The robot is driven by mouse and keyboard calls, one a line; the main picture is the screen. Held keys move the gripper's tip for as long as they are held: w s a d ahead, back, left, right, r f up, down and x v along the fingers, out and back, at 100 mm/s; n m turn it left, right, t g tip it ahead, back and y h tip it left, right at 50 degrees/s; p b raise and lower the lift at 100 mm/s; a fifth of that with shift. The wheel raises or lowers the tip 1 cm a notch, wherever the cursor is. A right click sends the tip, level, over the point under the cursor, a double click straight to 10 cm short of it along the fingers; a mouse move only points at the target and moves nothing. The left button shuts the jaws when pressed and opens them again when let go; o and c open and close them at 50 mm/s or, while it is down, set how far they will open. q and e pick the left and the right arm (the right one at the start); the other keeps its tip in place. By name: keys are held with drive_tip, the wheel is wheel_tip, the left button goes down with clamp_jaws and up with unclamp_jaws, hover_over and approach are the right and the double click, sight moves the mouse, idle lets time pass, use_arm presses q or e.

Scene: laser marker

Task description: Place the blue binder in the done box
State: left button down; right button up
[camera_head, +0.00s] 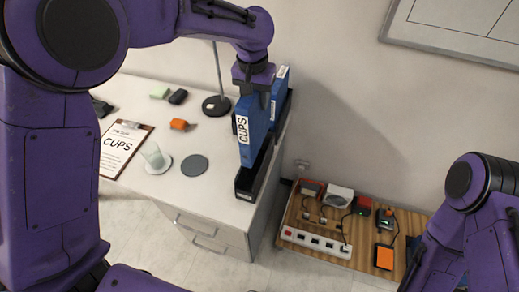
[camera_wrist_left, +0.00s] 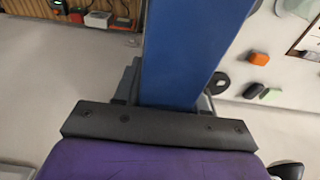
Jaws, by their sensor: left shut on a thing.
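The blue binder (camera_head: 253,125) has a white label reading CUPS on its spine. My left gripper (camera_head: 256,90) is shut on its top, and the binder hangs upright. In the left wrist view the binder (camera_wrist_left: 190,50) fills the middle, below my gripper. A black box (camera_head: 247,186) with a small unreadable label stands at the right edge of the white desk. The binder's lower end appears over or in this box; I cannot tell whether it touches the bottom. I cannot read whether this is the done box. My right gripper is out of view; only its arm shows.
Another blue binder (camera_head: 280,92) stands just behind. The desk (camera_head: 212,218) carries a clipboard (camera_head: 121,150), a glass (camera_head: 155,157), a grey disc (camera_head: 194,166), a lamp base (camera_head: 216,106) and small blocks. A lower wooden shelf (camera_head: 318,253) with a power strip and devices is at right.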

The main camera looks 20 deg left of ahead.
sight(252, 115)
use_arm(q)
drive_tip(key=s+f, duration=0.1)
drive_tip(key=f, duration=0.1)
drive_tip(key=s+f+p, duration=0.1)
drive_tip(key=f, duration=0.2)
drive_tip(key=s+f+p, duration=0.1)
drive_tip(key=f, duration=0.2)
drive_tip(key=shift+s, duration=0.3)
drive_tip(key=f, duration=0.2)
drive_tip(key=w+f+p, duration=0.1)
drive_tip(key=f, duration=0.1)
drive_tip(key=w+f, duration=0.1)
drive_tip(key=f, duration=0.1)
drive_tip(key=shift+w+f, duration=0.15)
drive_tip(key=shift+f, duration=0.35)
drive_tip(key=shift+s+r, duration=0.2)
drive_tip(key=shift+s, duration=0.25)
drive_tip(key=shift+f, duration=0.15)
drive_tip(key=c, duration=0.6)
unclamp_jaws()
drive_tip(key=shift+w+f, duration=0.2)
drive_tip(key=shift+w, duration=0.05)
drive_tip(key=shift+c, duration=0.2)
drive_tip(key=shift+s+r, duration=0.1)
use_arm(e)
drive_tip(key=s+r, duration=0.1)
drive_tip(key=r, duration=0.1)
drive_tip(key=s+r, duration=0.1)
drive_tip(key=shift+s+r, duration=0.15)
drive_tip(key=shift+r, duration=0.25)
